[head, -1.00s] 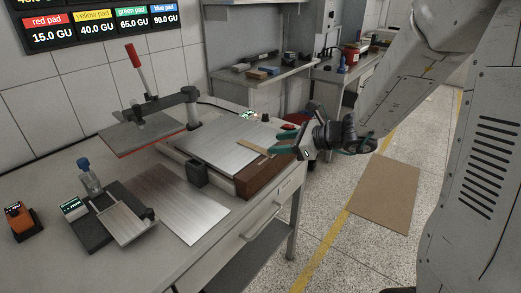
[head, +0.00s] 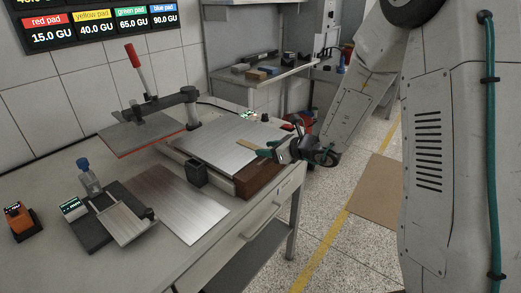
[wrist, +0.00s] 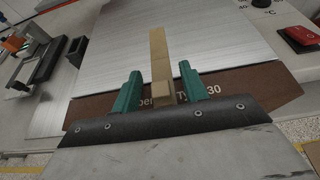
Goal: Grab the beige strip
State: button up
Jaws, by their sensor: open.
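The beige strip (wrist: 158,48) lies on the brushed metal plate (wrist: 215,45), with its near end toward the plate's brown front block (wrist: 235,82). In the head view a short part of the strip (head: 246,143) shows left of my gripper. My gripper (wrist: 160,76) is open, with one green finger on each side of the strip's near end. Gaps show between the strip and both fingers. In the head view my gripper (head: 267,149) is over the right edge of the plate. Whether the fingers touch the plate, I cannot tell.
A red switch (wrist: 302,36) stands right of the plate. A press with a red handle (head: 136,55), a dark square cup (head: 196,174), a second metal plate (head: 178,203) and a scale-like device (head: 120,222) occupy the bench to the left.

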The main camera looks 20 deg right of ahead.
grip_shut()
jog(key=shift+r, duration=0.1)
